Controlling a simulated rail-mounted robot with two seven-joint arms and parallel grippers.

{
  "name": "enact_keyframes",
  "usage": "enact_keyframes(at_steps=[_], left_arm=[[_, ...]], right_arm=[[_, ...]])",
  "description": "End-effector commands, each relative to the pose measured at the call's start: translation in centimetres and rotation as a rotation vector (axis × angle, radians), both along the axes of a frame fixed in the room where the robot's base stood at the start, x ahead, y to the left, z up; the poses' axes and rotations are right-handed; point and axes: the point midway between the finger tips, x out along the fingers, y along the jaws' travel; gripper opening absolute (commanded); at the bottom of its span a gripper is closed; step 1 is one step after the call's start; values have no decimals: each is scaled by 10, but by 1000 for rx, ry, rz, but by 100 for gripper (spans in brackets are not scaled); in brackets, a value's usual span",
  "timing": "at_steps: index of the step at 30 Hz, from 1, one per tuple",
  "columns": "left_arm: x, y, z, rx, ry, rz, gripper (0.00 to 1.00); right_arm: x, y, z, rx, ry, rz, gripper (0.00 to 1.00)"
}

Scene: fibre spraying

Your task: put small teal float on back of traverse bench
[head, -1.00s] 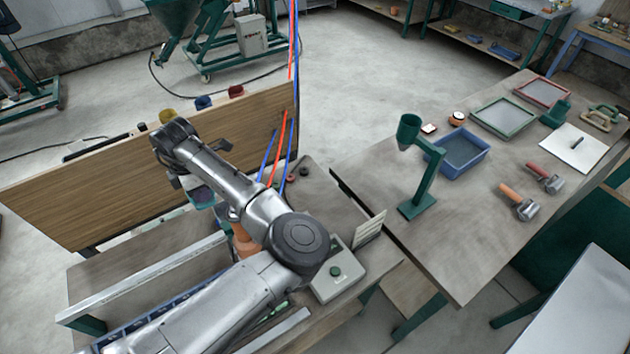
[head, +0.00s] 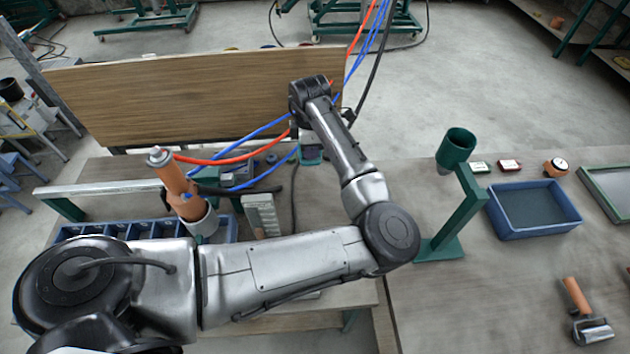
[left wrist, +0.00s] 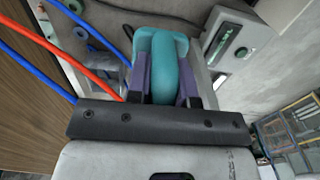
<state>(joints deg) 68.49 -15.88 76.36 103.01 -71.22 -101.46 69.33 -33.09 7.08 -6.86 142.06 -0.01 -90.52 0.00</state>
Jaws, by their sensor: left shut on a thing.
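The small teal float (left wrist: 172,62) is between the two fingers of my left gripper (left wrist: 165,80) in the left wrist view. The gripper is shut on it, and its handle runs toward the wrist. In the head view my left gripper (head: 309,142) is mostly hidden under its own wrist, and a bit of the teal float (head: 311,156) shows below it. They are over the back part of the bench (head: 110,172), which I take for the traverse bench, in front of the wooden panel. I cannot tell whether the float touches the bench top. My right gripper is not in view.
The upright wooden panel (head: 200,90) stands behind the bench. Red and blue hoses (head: 240,160) run close to the gripper. An orange-handled tool (head: 180,190) and blue bins (head: 145,230) are left. A green stand (head: 455,215) and blue tray (head: 535,208) are right.

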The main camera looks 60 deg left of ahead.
Motion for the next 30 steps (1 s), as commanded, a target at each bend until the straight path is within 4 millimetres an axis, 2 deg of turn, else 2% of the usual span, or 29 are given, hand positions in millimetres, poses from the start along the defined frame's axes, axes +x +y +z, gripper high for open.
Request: enact_keyframes(at_steps=[1, 6, 9, 13, 20, 30], left_arm=[[0, 0, -28, 0, 0, 0, 0], [0, 0, -68, 0, -1, 0, 0], [0, 0, -84, 0, -1, 0, 0], [0, 0, -98, 0, -1, -1, 0], [4, 8, -113, 0, 0, -1, 0], [30, 69, -153, 0, 0, -1, 0]], right_arm=[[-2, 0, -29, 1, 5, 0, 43], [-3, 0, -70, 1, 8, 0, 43], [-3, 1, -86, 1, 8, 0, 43], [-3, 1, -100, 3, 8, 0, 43], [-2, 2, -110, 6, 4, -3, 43], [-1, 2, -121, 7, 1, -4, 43]])
